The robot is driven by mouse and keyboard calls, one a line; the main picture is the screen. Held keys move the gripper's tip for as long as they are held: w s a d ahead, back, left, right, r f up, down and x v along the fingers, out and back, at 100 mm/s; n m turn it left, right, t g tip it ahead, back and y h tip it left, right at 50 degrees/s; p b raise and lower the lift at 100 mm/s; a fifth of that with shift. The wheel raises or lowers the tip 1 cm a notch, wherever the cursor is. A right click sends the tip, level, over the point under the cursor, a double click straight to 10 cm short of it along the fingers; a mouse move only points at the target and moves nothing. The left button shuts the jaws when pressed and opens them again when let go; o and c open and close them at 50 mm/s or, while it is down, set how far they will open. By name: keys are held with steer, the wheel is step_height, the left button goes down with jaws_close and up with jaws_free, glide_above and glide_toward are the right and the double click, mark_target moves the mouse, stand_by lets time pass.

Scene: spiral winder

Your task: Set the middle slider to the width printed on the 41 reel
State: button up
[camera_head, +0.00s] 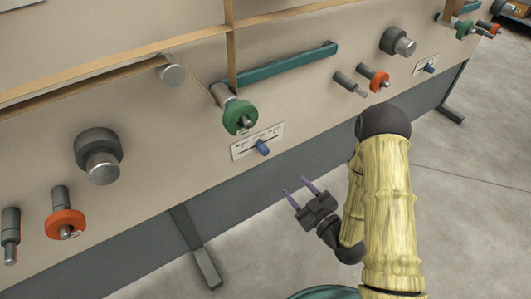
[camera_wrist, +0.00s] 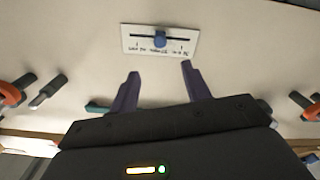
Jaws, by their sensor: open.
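A white scale plate (camera_head: 245,150) with a blue slider knob (camera_head: 262,147) sits on the beige panel below a green wheel; I take it for the middle slider. In the wrist view a scale plate (camera_wrist: 133,43) shows a dark slot with a blue knob (camera_wrist: 160,39) near its middle. Its print is too small and turned to read. My gripper (camera_head: 296,187) is open and empty, in front of and below the plate. In the wrist view its purple fingers (camera_wrist: 160,70) point towards the plate, apart from the knob. I cannot make out a reel marked 41.
The green wheel (camera_head: 240,117) juts out just above the plate, with a teal bar (camera_head: 285,66) to its right. Grey rollers (camera_head: 98,155) and orange wheels (camera_head: 65,224) stick out on both sides. Another slider plate (camera_head: 422,69) is at right. Floor below the panel is open.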

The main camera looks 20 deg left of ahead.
mark_target(267, 153)
steer(key=b+x, duration=1)
steer(key=x, duration=0.7)
steer(key=shift+w+a, duration=0.1)
steer(key=shift+w, duration=0.05)
jaws_close()
